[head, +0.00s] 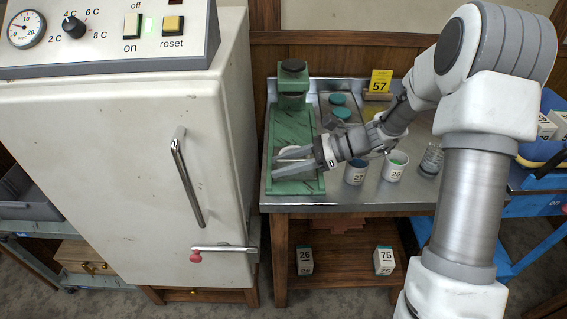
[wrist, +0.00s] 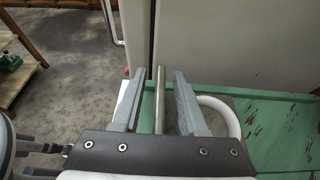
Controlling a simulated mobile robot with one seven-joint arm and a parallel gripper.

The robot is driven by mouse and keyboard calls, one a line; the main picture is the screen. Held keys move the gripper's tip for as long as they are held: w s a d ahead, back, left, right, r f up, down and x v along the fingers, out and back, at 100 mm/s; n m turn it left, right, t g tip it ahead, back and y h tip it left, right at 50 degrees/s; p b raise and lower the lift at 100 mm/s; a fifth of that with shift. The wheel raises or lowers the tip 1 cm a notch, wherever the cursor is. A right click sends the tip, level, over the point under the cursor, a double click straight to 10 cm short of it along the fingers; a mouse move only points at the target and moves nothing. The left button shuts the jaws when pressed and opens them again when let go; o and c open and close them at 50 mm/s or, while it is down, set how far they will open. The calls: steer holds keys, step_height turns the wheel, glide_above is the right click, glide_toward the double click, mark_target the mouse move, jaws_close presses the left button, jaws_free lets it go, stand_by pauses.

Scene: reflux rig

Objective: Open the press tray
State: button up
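The green marbled press (head: 282,122) stands at the left of the metal table, with a dark round knob on its rear post. Its long green bed also shows in the wrist view (wrist: 270,112), with a white ring (wrist: 228,112) at its near end. My gripper (head: 281,164) is low over the front part of the press, pointing left. In the wrist view, my gripper (wrist: 159,78) is open, with a thin grey bar (wrist: 159,100) between its fingers and gaps on both sides. I cannot tell whether this bar is the tray's handle. The tray itself is not clearly distinguishable.
A white cabinet (head: 110,170) with a vertical handle (head: 187,178) stands close left of the press. Cups (head: 355,172) and (head: 395,166) stand right of my gripper on the metal table (head: 330,199).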

steer(key=p+v, duration=0.3)
steer(key=v, duration=1.4)
steer(key=shift+d+p, duration=0.25)
steer(key=shift+p, duration=0.05)
steer(key=s+a+r+n+t+h+p, duration=0.2)
steer(key=s+r+n+t+h+p, duration=0.3)
steer(key=s+r+n+h+p, duration=0.7)
steer(key=s+r+n+h, duration=0.1)
steer(key=s+r+n, duration=0.5)
steer(key=s+r, duration=0.4)
steer(key=shift+r+t, duration=0.3)
steer(key=shift+r, duration=0.4)
